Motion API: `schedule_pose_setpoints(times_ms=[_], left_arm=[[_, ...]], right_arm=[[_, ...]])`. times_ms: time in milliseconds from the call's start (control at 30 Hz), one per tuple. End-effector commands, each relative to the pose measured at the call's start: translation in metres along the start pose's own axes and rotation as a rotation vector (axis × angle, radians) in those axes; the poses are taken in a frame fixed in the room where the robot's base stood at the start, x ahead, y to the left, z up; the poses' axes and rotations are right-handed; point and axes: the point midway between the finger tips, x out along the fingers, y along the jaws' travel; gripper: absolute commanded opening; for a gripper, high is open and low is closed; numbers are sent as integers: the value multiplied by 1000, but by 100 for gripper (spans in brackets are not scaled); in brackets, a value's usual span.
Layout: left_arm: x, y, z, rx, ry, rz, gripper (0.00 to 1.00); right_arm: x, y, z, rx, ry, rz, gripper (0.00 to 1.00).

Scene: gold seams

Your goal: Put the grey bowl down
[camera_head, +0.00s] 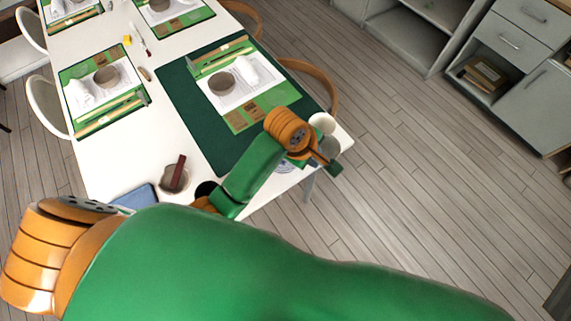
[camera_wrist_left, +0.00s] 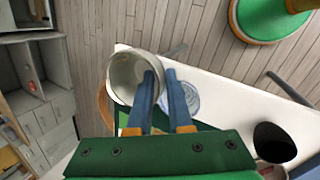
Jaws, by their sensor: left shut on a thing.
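My left gripper (camera_head: 325,166) is shut on the rim of the grey bowl (camera_head: 330,147), at the near right corner of the white table (camera_head: 160,120). In the left wrist view, the blue fingers (camera_wrist_left: 163,80) pinch one side of the bowl (camera_wrist_left: 128,72), which is open and looks empty. The bowl overlaps the table corner there, with floor beyond; I cannot tell its height above the top. My right gripper is not in view.
A blue-patterned saucer (camera_wrist_left: 190,97) lies by the fingers. A pale round thing (camera_head: 322,122) is behind the bowl. A dark green mat (camera_head: 195,125) holds a set place with another bowl (camera_head: 221,84). A cup with a dark red item (camera_head: 175,178) stands at the near left.

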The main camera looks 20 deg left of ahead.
Motion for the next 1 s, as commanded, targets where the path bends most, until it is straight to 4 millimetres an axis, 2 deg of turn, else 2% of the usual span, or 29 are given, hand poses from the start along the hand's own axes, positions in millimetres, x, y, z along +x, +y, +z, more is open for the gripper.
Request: schedule_pose_setpoints(times_ms=[33,200,300,400,533,667,1000], left_arm=[[0,-5,-18,-3,9,-7,0],[17,-24,-76,-5,7,-7,0],[39,-36,-98,-4,4,-6,0],[51,-42,-112,-3,2,-2,0],[65,-50,-126,-4,2,-2,0],[86,-58,-128,-3,2,-2,0],[89,-59,-128,-1,2,0,0]], right_arm=[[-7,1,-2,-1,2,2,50],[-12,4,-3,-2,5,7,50],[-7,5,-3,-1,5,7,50],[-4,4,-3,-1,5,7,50],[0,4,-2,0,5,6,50],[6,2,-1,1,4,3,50],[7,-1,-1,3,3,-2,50]])
